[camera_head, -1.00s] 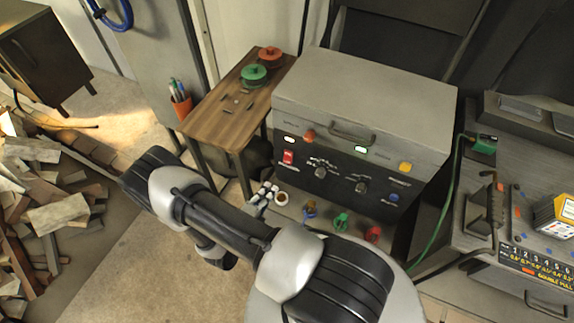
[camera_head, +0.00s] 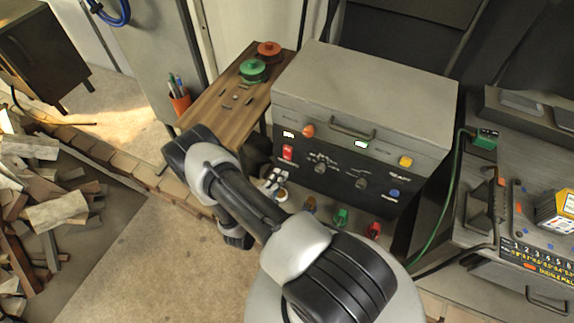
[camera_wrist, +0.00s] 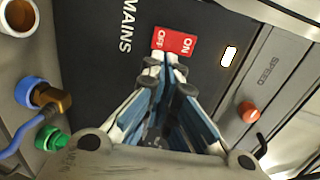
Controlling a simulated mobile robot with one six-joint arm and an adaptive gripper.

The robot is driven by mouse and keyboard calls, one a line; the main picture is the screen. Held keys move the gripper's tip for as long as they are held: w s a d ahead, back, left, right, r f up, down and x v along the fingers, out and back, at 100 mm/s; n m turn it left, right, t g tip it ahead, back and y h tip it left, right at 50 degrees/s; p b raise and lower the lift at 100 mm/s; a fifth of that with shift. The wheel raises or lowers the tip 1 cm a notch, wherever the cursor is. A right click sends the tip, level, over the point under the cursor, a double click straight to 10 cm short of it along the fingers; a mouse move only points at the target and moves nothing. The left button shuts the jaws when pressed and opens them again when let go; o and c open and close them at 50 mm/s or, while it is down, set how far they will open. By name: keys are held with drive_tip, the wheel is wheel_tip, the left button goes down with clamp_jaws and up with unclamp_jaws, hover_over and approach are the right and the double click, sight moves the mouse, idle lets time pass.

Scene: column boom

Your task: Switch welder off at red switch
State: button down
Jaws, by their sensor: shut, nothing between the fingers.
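The welder (camera_head: 400,105) is a grey box with a black front panel. Its red switch (camera_head: 287,152) sits at the panel's left side. In the wrist view the red switch (camera_wrist: 174,41) shows ON and OFF lettering beside the word MAINS. A small lamp (camera_wrist: 229,57) next to it glows white. My gripper (camera_head: 274,178) is just below the switch in the head view. In the wrist view my gripper's fingertips (camera_wrist: 167,62) are together and empty at the switch's lower edge, nearer the OFF half. I cannot tell whether they touch it.
An orange knob (camera_wrist: 248,111) is beside the switch. Blue (camera_wrist: 32,91) and green (camera_wrist: 50,138) connectors are along the welder's lower front. A wooden side table (camera_head: 222,115) with green and red spools stands left. A grey cabinet (camera_head: 470,190) stands right.

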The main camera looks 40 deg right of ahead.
sight(290, 160)
drive_tip(key=b+x, duration=0.1)
drive_tip(key=x, duration=0.6)
drive_tip(key=shift+w+d+f+b, duration=0.15)
drive_tip(key=shift+d+f+b, duration=0.15)
drive_tip(key=shift+b, duration=0.35)
drive_tip(key=shift+a, duration=0.1)
drive_tip(key=shift+a+f, duration=0.1)
drive_tip(key=shift+a, duration=0.2)
drive_tip(key=s+a+f, duration=0.2)
drive_tip(key=s+a, duration=0.3)
drive_tip(key=a, duration=0.7)
drive_tip(key=shift+s+f, duration=0.1)
